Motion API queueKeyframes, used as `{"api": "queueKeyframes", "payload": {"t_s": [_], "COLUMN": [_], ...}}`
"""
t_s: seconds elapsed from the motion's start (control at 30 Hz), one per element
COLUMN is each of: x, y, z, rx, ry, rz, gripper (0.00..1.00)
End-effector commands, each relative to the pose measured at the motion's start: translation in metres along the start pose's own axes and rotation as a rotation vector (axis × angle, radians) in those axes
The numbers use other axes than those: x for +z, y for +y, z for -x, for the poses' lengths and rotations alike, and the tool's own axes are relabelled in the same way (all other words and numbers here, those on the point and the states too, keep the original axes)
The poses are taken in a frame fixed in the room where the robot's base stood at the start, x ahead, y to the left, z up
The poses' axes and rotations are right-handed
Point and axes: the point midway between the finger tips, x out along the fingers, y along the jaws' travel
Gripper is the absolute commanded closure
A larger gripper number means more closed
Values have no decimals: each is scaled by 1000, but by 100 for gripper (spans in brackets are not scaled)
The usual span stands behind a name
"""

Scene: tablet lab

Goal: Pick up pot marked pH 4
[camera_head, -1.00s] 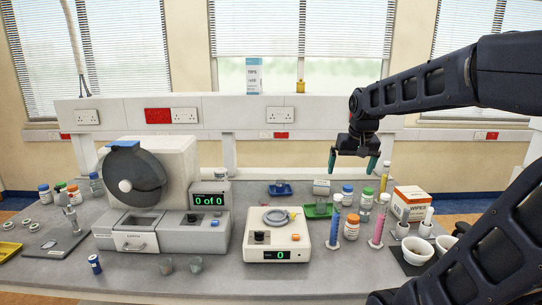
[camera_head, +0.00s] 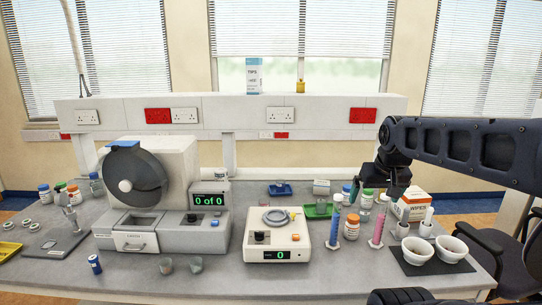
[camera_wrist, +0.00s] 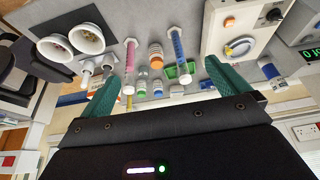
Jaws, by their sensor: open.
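Several small pots with coloured lids stand on the bench; I cannot read pH 4 on any of them. An orange-lidded pot (camera_head: 351,228) stands between two measuring cylinders and also shows in the wrist view (camera_wrist: 155,57). Behind it are a green-lidded pot (camera_head: 366,202) and a blue-lidded pot (camera_head: 346,188), partly hidden by my gripper.
A blue cylinder (camera_head: 334,230) and a pink cylinder (camera_head: 377,230) stand upright either side of the orange-lidded pot. A wipes box (camera_head: 412,205) and two white bowls (camera_head: 419,250) are to the right. A balance (camera_head: 277,240) stands left.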

Motion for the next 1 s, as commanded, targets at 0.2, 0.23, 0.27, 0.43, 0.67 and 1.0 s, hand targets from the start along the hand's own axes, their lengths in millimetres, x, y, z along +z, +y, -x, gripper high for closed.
{"api": "queueKeyframes", "payload": {"t_s": [0.2,0.23,0.27,0.43,0.67,1.0], "x": [0,0,0,0,-5,-73], "y": [0,0,0,0,-1,-22], "z": [0,0,0,0,0,-8], "rx": [0,0,0,0,-2,-20], "ry": [0,0,0,0,-4,-65], "rz": [0,0,0,0,7,102], "gripper": [8,14,20,27,27,27]}}
